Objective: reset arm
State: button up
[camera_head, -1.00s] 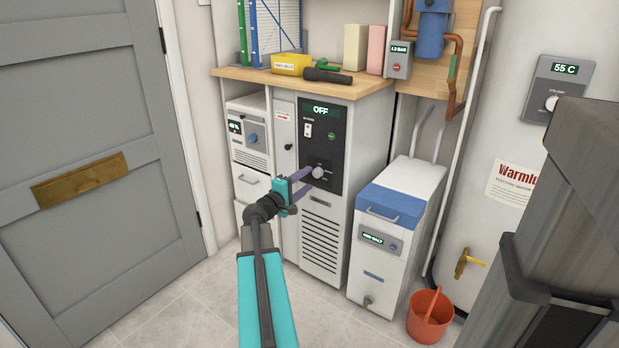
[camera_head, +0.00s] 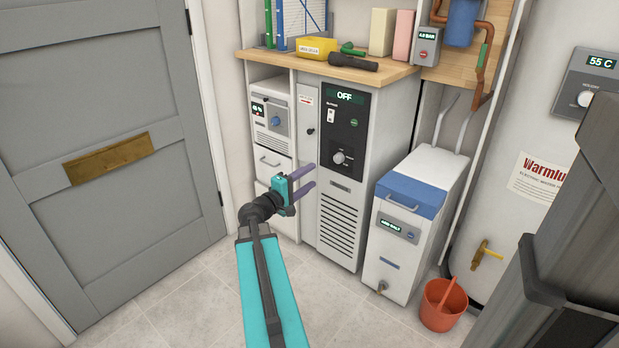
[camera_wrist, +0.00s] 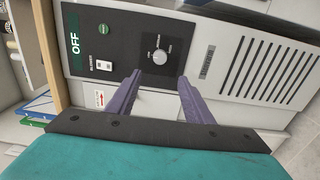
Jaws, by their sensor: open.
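My gripper (camera_head: 307,182) is open and empty, with two purple fingers apart. It is in front of the tall white cabinet (camera_head: 334,219), whose black control panel (camera_head: 343,122) reads OFF. The panel's round knob (camera_head: 339,157) is up and to the right of the fingertips in the head view. In the wrist view the fingers (camera_wrist: 157,88) are spread, and the knob (camera_wrist: 159,57) shows beyond the gap between them, apart from both. A white rocker switch (camera_wrist: 103,65) is also on the panel.
A white unit with a blue lid (camera_head: 413,193) stands to the right, with an orange bucket (camera_head: 441,306) on the floor beside it. A grey door (camera_head: 98,218) is at the left. A wooden shelf (camera_head: 290,61) holds a yellow box and a black torch. The tiled floor at front left is clear.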

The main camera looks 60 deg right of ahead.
dwell(0.3)
jog(key=w+a+n+t+p, duration=0.4)
jog(key=w+a+p, duration=0.6)
jog(key=w, duration=0.4)
jog(key=w+a+f+n+t+y+p, duration=0.15)
jog(key=a+f+p, duration=0.25)
jog(key=a, duration=0.4)
jog(key=w+a+f+y+p, duration=0.3)
jog(key=a+f+p, duration=0.15)
jog(key=a, duration=0.45)
jog(key=s+a+f+m+g+y+p, duration=0.1)
jog(key=s+a+f+g+y+p, duration=0.1)
jog(key=s+a, duration=0.5)
jog(key=s+a+f+g+y+p, duration=0.2)
jog(key=s+a+f+y+p, duration=0.3)
jog(key=a, duration=1.4)
jog(key=s+a+f+m+g+y+p, duration=0.1)
jog(key=s+a+f+g+y+p, duration=0.1)
jog(key=s+a+f+y, duration=0.4)
jog(key=s+a+p, duration=0.1)
jog(key=s+a, duration=0.4)
jog(key=a, duration=0.2)
jog(key=shift+a+f+m+p, duration=0.15)
jog(key=shift+m+p, duration=0.2)
